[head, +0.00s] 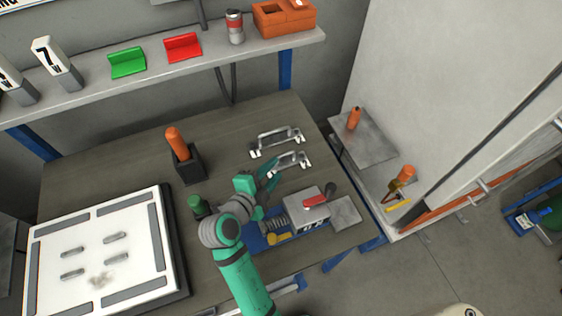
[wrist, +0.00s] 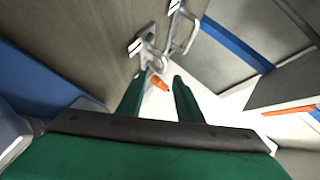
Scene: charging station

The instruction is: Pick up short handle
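Two grey metal handles with white feet lie on the wooden table in the head view. The nearer one, the short handle (head: 290,160), looks smaller than the longer handle (head: 277,136) behind it. My gripper (head: 272,174) is just left of and in front of the short handle, its fingers pointing toward it. In the wrist view my gripper (wrist: 161,79) has two green fingers apart with a gap between them. A handle (wrist: 147,52) is beyond the left fingertip, and another handle (wrist: 186,32) is farther off. Nothing is seen held; contact cannot be told.
A grey box with a red lever (head: 314,201) stands right of my arm. A black holder (head: 188,164) with an orange grip stands left. A white panel (head: 98,252) fills the table's left. A shelf (head: 160,76) runs behind. Bare table lies between holder and handles.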

